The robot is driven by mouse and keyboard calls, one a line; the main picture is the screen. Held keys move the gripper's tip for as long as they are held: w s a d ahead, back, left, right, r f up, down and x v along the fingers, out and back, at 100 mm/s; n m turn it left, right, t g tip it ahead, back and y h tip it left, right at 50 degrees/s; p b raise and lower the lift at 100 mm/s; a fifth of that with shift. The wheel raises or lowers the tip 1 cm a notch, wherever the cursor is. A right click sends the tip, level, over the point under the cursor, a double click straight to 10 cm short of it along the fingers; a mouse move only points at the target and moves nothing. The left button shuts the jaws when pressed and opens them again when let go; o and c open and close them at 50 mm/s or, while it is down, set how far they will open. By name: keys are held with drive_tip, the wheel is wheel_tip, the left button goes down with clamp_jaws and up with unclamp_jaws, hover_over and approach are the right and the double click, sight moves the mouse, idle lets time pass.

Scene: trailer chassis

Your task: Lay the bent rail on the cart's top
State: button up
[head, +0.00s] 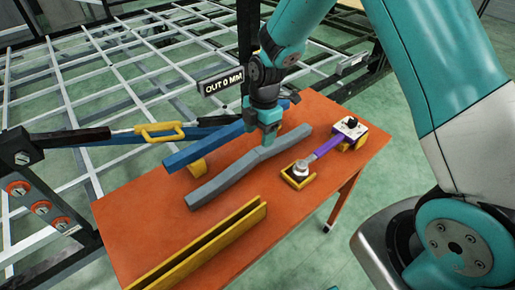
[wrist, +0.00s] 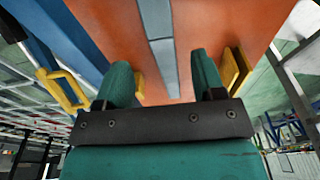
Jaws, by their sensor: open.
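The bent rail (head: 235,172) is a grey bar with a kink near its middle. It lies lengthwise over the cart's orange top (head: 150,215), and it looks to be resting on it. My gripper (head: 268,138) points down at the kink, its fingers open. In the wrist view, the rail (wrist: 160,45) runs between the two green fingers of my gripper (wrist: 163,80), with a gap on each side. Whether the fingers reach down past the rail's sides is hard to tell.
A blue bar (head: 205,148) lies behind the rail near a yellow block (head: 198,167). A yellow channel (head: 200,248) runs along the front left. A purple-handled tool (head: 327,148) sits in yellow holders at right. A white lattice frame (head: 110,80) stands behind.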

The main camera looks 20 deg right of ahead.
sight(260, 150)
drive_tip(key=s+a+r+m+y, duration=0.1)
drive_tip(key=s+a+r+m, duration=0.15)
drive_tip(key=s+r, duration=0.4)
drive_tip(key=s+a+r+m, duration=0.1)
drive_tip(key=s+r+m, duration=0.25)
drive_tip(key=r, duration=0.55)
drive_tip(key=s+a+r+m+y, duration=0.1)
drive_tip(key=s+r+m, duration=0.2)
drive_tip(key=s, duration=0.4)
drive_tip(key=s+a+r+m, duration=0.1)
drive_tip(key=s+r+m, duration=0.2)
drive_tip(key=s+m, duration=0.2)
drive_tip(key=s, duration=0.3)
drive_tip(key=shift+r+m+y, duration=0.2)
drive_tip(key=shift+m+y, duration=0.1)
drive_tip(key=shift+y, duration=0.1)
